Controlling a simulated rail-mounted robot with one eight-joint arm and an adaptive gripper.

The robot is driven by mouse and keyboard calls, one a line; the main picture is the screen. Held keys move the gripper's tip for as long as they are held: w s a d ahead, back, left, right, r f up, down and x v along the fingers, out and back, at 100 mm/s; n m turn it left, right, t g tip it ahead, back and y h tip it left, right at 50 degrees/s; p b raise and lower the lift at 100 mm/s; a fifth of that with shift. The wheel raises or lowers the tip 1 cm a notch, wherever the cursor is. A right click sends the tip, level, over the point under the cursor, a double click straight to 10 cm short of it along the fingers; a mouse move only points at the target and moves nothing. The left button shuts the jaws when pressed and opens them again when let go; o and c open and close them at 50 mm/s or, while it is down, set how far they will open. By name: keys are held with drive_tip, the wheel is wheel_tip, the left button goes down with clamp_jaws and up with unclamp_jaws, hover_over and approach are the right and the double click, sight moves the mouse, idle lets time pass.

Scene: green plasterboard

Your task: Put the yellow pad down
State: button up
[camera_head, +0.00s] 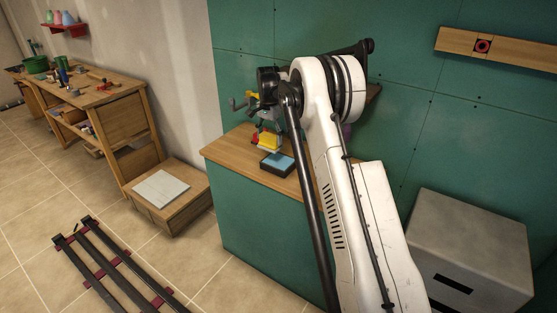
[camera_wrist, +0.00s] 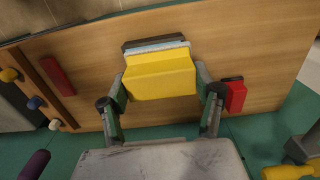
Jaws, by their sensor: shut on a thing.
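The yellow pad (camera_wrist: 160,78) is held between the two fingers of my gripper (camera_wrist: 161,82), which is shut on its sides. A pale strip and a dark edge show just beyond the pad in the wrist view; I cannot tell whether they belong to it. In the head view the yellow pad (camera_head: 268,141) is below my gripper (camera_head: 266,127), over the wooden worktop (camera_head: 231,147). A dark box with a blue top (camera_head: 277,163) is just in front of it. I cannot tell whether the pad touches anything below.
A red block (camera_wrist: 236,96) is close beside the right finger. Another red piece (camera_wrist: 57,76) lies farther left, near a wooden strip with coloured knobs (camera_wrist: 36,102). The worktop right of the red block is clear. A green board wall (camera_head: 415,110) stands behind the worktop.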

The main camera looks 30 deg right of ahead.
drive_tip(key=s+a+r+b, duration=0.2)
drive_tip(key=a+b, duration=0.1)
drive_tip(key=a, duration=0.4)
drive_tip(key=w+d+f, duration=0.1)
drive_tip(key=d+f, duration=0.1)
drive_tip(key=d, duration=0.1)
drive_tip(key=d+f, duration=0.2)
drive_tip(key=d, duration=0.2)
drive_tip(key=w+d+f+p, duration=0.1)
drive_tip(key=d+f, duration=0.1)
drive_tip(key=d, duration=0.2)
drive_tip(key=shift+w+d+f, duration=0.1)
drive_tip(key=shift+w+f, duration=0.05)
drive_tip(key=shift+w, duration=0.2)
hover_over(279, 161)
drive_tip(key=shift+f, duration=2.05)
drive_tip(key=shift+f, duration=0.15)
drive_tip(key=o, duration=1)
